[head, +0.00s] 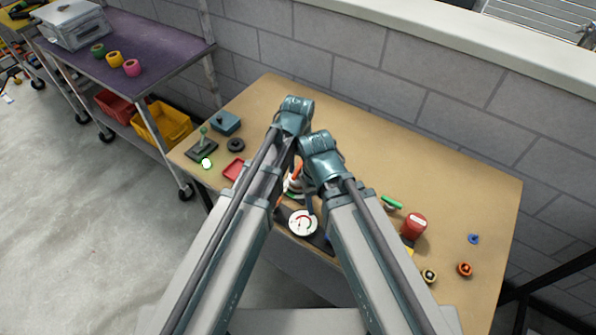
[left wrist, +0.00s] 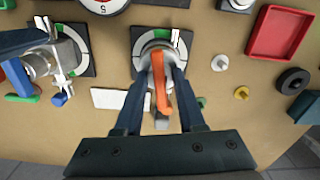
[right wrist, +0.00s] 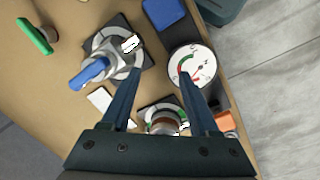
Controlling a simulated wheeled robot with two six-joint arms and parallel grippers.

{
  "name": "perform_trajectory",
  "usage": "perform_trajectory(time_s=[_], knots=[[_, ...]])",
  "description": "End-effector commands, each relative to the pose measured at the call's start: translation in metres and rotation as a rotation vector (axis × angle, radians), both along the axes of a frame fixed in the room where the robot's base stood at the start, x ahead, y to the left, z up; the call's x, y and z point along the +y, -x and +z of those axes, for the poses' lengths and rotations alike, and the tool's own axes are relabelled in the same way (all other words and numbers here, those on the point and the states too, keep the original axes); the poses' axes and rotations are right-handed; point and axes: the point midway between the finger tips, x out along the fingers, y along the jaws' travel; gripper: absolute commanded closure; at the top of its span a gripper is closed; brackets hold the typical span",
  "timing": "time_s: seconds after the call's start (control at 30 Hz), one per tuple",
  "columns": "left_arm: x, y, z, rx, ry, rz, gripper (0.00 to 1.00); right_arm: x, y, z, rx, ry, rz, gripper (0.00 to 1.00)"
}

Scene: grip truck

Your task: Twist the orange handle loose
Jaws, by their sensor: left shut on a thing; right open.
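The orange handle (left wrist: 160,88) sits on a round valve with a white, green and black dial plate (left wrist: 184,42). It points toward the bottom of the left wrist view. My left gripper (left wrist: 159,77) is shut on this handle, one finger on each side. In the head view the handle (head: 297,171) shows partly between my arms, which hide most of the valve. My right gripper (right wrist: 161,78) is open and empty, above the panel between the blue-handled valve and the gauge.
A blue-handled valve (right wrist: 89,74) and a round gauge (right wrist: 201,69) stand close by. A red tray (left wrist: 281,31), a black ring (left wrist: 293,81) and small knobs lie to the right in the left wrist view. The table (head: 463,190) is clear at the back right.

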Motion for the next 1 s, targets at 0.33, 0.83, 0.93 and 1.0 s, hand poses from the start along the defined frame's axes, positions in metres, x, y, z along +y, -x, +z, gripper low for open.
perform_trajectory(time_s=[0.33,0.83,0.93,1.0], knots=[[0.0000,0.0000,-0.0001,0.000,0.000,0.163,1.00,0.0000,0.0000,-0.0001,0.000,0.000,0.000,0.39],[0.0000,0.0001,-0.0001,0.000,0.000,0.446,1.00,0.0000,0.0000,-0.0001,0.000,0.000,0.000,0.39],[0.0000,0.0001,-0.0001,0.000,0.000,0.518,1.00,0.0000,0.0000,-0.0001,0.000,0.000,0.000,0.39],[0.0000,0.0001,-0.0001,0.000,0.000,0.543,1.00,0.0000,0.0000,-0.0001,0.000,0.000,0.000,0.39]])
